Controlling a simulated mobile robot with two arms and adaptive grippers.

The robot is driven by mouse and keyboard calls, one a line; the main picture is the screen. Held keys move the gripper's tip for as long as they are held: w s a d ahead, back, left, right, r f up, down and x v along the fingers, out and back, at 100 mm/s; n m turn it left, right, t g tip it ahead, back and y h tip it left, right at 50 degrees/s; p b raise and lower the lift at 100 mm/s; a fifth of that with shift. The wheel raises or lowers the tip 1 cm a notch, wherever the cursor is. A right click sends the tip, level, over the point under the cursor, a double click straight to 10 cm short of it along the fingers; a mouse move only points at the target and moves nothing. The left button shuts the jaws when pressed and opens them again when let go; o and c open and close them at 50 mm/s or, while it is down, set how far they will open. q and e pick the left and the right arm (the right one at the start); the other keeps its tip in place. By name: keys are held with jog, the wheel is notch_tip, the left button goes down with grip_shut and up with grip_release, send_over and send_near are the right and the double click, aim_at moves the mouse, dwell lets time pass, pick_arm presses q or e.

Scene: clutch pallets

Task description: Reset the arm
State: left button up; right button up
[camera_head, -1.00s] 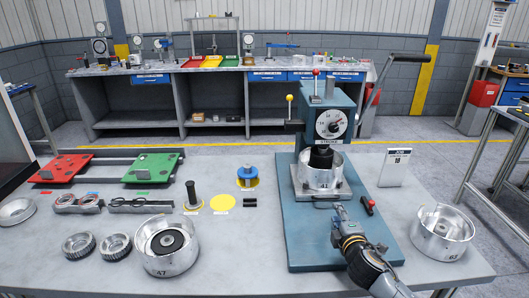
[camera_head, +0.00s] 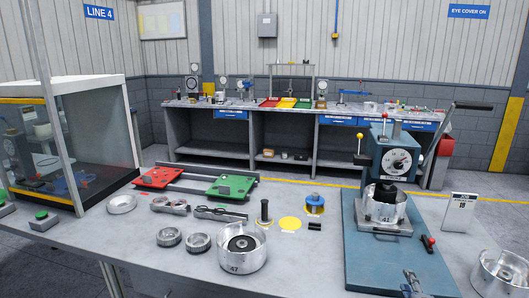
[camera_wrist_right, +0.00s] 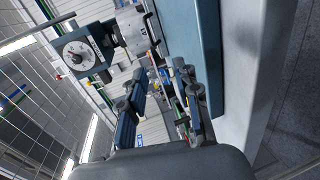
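My right gripper (camera_head: 412,282) shows at the bottom edge of the head view, over the front of the blue press base (camera_head: 372,262). Most of its arm is cut off by the frame. In the right wrist view its two fingers (camera_wrist_right: 162,98) stand apart with nothing held between them. It is apart from the press (camera_head: 393,150) and from the metal clutch drum marked 42 (camera_head: 385,212), which sits under the press ram. The press dial also shows in the wrist view (camera_wrist_right: 80,54). My left gripper is in neither view.
A drum marked 47 (camera_head: 243,262) and two gear rings (camera_head: 169,237) stand on the table front. Another drum (camera_head: 498,272) is at the right edge. Red (camera_head: 158,177) and green pallets (camera_head: 232,187) lie further back. A glass-sided cabinet (camera_head: 100,140) stands left.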

jog(key=s+a+f+m+g+y, duration=0.1)
jog(key=s+a+f+m+g, duration=0.35)
jog(key=s, duration=0.45)
jog(key=s+a+f+m+g, duration=0.2)
jog(key=s+a+f+m, duration=0.2)
jog(key=s+a+f, duration=0.4)
jog(key=s+a+m+g+y, duration=0.2)
jog(key=s+g, duration=0.1)
jog(key=s, duration=0.6)
jog(key=s+a+m+g+y, duration=0.1)
jog(key=s+a+m+g, duration=0.15)
jog(key=s, duration=0.65)
notch_tip(320, 180, down, 26)
jog(key=s+g, duration=0.1)
jog(key=s+d+f+g, duration=0.1)
jog(key=s+d+f, duration=0.2)
jog(key=s+f, duration=1.2)
jog(key=shift+s+f, duration=0.35)
jog(key=shift+s, duration=0.45)
